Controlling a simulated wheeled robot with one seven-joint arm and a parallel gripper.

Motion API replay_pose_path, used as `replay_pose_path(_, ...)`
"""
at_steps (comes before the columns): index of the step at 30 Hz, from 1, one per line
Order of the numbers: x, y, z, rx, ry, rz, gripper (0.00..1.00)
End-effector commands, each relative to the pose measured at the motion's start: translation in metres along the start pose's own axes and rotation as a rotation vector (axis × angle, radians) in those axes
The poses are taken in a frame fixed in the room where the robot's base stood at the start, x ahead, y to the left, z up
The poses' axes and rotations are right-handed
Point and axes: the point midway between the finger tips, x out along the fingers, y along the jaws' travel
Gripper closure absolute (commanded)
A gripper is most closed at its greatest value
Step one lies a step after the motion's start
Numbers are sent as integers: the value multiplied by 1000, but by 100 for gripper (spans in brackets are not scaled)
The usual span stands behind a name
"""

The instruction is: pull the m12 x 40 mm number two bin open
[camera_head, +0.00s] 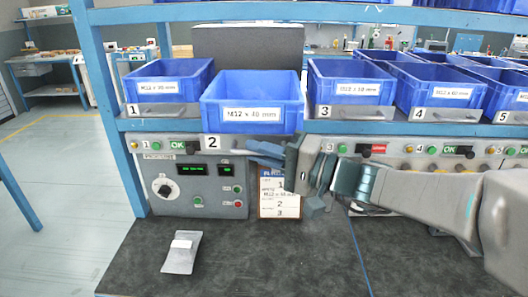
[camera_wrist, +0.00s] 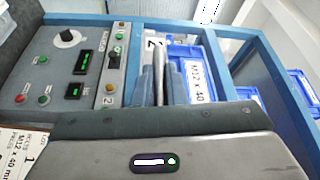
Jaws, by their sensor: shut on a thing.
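The blue bin labelled M12 x 40 mm (camera_head: 252,88) stands forward of its neighbours on the shelf, with the number 2 plate (camera_head: 212,142) below its front. In the wrist view its label (camera_wrist: 197,82) and the number 2 plate (camera_wrist: 152,44) show close to my fingers. My gripper (camera_head: 262,150) reaches in from the right under the bin's front. In the wrist view my gripper (camera_wrist: 158,75) is shut on a thin grey handle at the front of the number two bin. Much of the handle is hidden by the fingers.
Bin 1 (camera_head: 168,84) stands to the left and bin 3 (camera_head: 350,87) to the right, both further back. A control panel (camera_head: 197,187) is below. A card (camera_head: 279,200) hangs behind my gripper.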

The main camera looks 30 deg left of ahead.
Motion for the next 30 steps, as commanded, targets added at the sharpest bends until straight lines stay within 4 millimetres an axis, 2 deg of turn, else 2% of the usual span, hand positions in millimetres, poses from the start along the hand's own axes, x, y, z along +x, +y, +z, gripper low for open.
replay_pose_path(2, 0, 0, 1, 0, -3, 1, 100)
replay_pose_path(3, 0, 0, 1, 0, -3, 1, 81)
replay_pose_path(5, 0, 0, 0, 0, -3, 0, 68)
replay_pose_path(13, -1, 0, -1, 0, 0, 0, 68)
replay_pose_path(17, -9, 1, -1, -1, 2, 0, 68)
replay_pose_path(20, -25, 1, -1, -2, 4, 0, 68)
replay_pose_path(30, -102, 2, -2, -1, 5, 1, 68)
